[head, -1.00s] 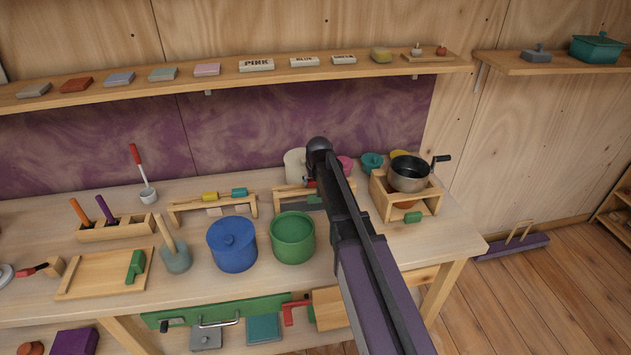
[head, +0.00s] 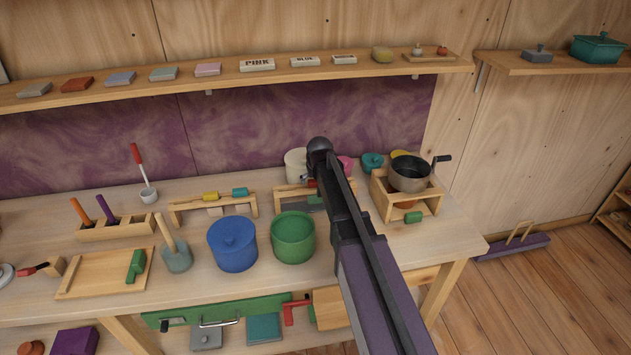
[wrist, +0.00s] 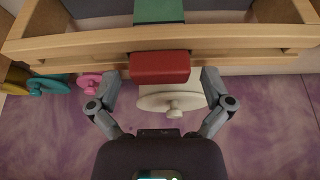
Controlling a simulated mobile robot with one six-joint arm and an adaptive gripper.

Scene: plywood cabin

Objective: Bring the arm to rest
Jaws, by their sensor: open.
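My arm reaches over the workbench (head: 330,270) in the head view, and its own links hide my gripper there. In the wrist view my gripper (wrist: 160,85) is open, with its two fingers spread apart. A red block (wrist: 160,67) on a wooden rack (wrist: 60,48) shows between and beyond the fingertips. A cream lidded pot (wrist: 172,101) lies behind the red block in that view. The cream pot also shows in the head view (head: 295,165), partly hidden by my arm. I cannot tell whether the fingers touch anything; no held object is visible.
A blue pot (head: 232,245) and a green pot (head: 293,238) stand left of my arm. A metal pan (head: 409,174) sits on a wooden stand (head: 405,208) to the right. A long shelf (head: 230,78) with small blocks runs above. Floor at right is mostly clear.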

